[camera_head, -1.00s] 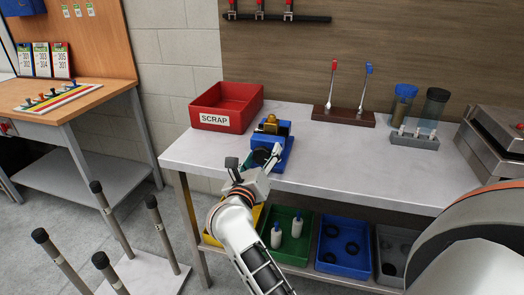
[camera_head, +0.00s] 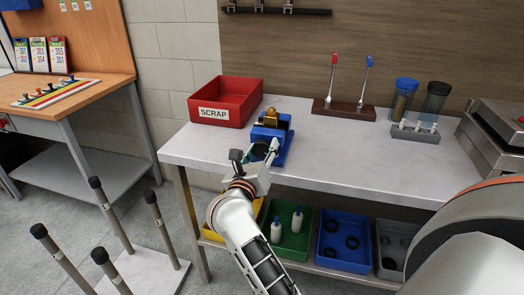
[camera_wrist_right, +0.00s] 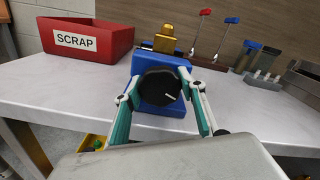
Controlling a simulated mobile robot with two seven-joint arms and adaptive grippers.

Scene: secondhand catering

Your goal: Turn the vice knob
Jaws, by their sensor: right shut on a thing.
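The blue vice (camera_head: 283,150) stands near the front edge of the workbench and holds a brass-coloured block (camera_head: 271,118) at its top. The vice also shows in the right wrist view (camera_wrist_right: 170,63). Its round black knob (camera_wrist_right: 159,87) faces my right wrist camera; a white line on it points right and slightly down. My right gripper (camera_head: 256,150) is at the front of the vice. In the wrist view its green-padded fingers (camera_wrist_right: 160,88) stand at the left and right of the knob, shut on it. My left gripper is not in view.
A red SCRAP bin (camera_head: 226,103) stands left of the vice. A wooden rack with red and blue levers (camera_head: 345,110) and a grey holder (camera_head: 415,133) stand to the right. The bench top (camera_head: 345,165) between is clear. Bins sit on the shelf below; upright posts (camera_head: 112,215) stand front left.

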